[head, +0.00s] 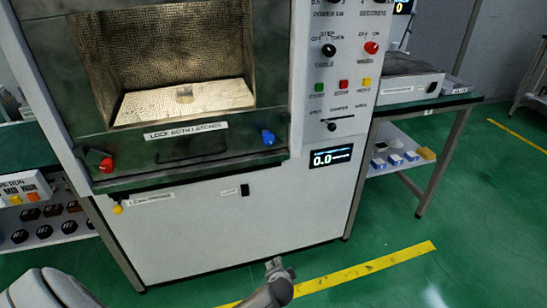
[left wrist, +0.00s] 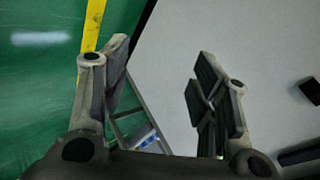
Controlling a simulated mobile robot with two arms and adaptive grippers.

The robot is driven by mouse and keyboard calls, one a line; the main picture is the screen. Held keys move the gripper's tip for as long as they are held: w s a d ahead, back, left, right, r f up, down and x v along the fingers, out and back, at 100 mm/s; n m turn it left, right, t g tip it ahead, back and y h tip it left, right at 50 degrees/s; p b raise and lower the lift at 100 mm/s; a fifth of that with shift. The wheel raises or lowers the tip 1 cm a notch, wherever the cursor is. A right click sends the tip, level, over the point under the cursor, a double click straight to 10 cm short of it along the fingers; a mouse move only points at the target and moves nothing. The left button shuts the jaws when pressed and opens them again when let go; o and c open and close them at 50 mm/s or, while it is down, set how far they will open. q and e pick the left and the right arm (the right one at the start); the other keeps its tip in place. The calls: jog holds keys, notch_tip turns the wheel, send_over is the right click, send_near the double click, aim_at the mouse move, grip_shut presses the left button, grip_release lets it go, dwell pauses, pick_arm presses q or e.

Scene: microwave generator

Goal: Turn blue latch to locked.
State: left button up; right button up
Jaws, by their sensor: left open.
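The blue latch (head: 267,137) is a small blue knob at the right end of the dark strip under the microwave generator's window, below the label reading "LOCK BOTH LATCHES" (head: 186,131). A red latch (head: 106,165) sits at the left end of that strip. My left gripper (head: 278,268) is low in front of the white cabinet, well below the blue latch and apart from it. In the left wrist view the left gripper (left wrist: 165,95) is open, with nothing between its fingers. The blue latch is not visible in that view. My right gripper is not in view.
The control panel (head: 345,70) with knobs and buttons is right of the window, above a display reading 0.0 (head: 331,157). A yellow knob (head: 117,209) is at lower left. A side table (head: 412,101) stands right. Green floor in front is open, with yellow tape (head: 375,264).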

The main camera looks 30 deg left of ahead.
pick_arm(q)
jog(key=w+a+r+n+t+y+b, duration=0.1)
jog(key=w+a+r+t+y+b, duration=0.15)
jog(key=w+r, duration=0.8)
jog(key=n+t+y+b, duration=0.2)
jog(key=n+y+b, duration=0.4)
jog(key=y+b, duration=0.1)
send_near(269, 141)
jog(key=x, duration=0.9)
jog(key=shift+w+a, duration=0.15)
jog(key=shift+a, duration=0.05)
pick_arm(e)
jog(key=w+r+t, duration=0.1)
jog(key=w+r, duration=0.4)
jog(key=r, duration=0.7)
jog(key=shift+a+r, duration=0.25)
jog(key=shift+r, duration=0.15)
pick_arm(q)
jog(key=c, duration=1)
jog(key=shift+b, duration=0.3)
jog(key=shift+c, duration=0.2)
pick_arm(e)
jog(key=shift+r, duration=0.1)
